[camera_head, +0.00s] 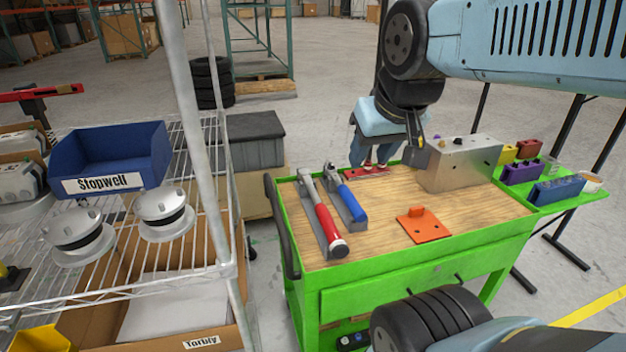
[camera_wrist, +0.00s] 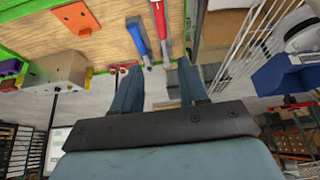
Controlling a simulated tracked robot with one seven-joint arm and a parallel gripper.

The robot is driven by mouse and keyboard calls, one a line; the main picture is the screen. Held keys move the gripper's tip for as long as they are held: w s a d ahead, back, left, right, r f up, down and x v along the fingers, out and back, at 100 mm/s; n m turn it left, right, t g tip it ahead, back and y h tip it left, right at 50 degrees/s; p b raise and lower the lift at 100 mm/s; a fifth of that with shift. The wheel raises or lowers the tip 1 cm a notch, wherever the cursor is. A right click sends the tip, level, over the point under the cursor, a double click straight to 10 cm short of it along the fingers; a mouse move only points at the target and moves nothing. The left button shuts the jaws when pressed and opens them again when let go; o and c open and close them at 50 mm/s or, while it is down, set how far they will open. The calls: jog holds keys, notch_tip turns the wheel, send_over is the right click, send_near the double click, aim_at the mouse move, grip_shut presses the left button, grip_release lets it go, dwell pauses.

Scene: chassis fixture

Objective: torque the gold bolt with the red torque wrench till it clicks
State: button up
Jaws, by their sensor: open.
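The red torque wrench (camera_head: 324,222) lies on the wooden top of the green cart, in a grey holder at the left. It also shows at the top of the wrist view (camera_wrist: 160,22). A blue-handled wrench (camera_head: 351,203) lies just right of it. My gripper (camera_head: 368,160) points down near the cart's back edge, behind the wrenches and apart from them. In the wrist view its fingers (camera_wrist: 158,80) are spread with nothing held between them. A grey metal block (camera_head: 465,165) stands at the cart's back right.
An orange bracket plate (camera_head: 417,228) lies at the cart's front middle. A small red piece (camera_head: 372,172) lies near the back edge by my gripper. Coloured bins (camera_head: 556,189) stand on a green side table. A wire shelf (camera_head: 200,268) with a blue bin (camera_head: 110,155) stands left.

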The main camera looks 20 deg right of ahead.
jog(key=shift+d, duration=0.15)
jog(key=shift+o, duration=1.4)
jog(key=shift+w, duration=0.2)
jog(key=g, duration=0.6)
send_over(323, 210)
notch_tip(323, 210, down, 22)
jog(key=shift+s+d+f, duration=0.1)
jog(key=shift+f, duration=5.4)
jog(key=shift+c, duration=0.3)
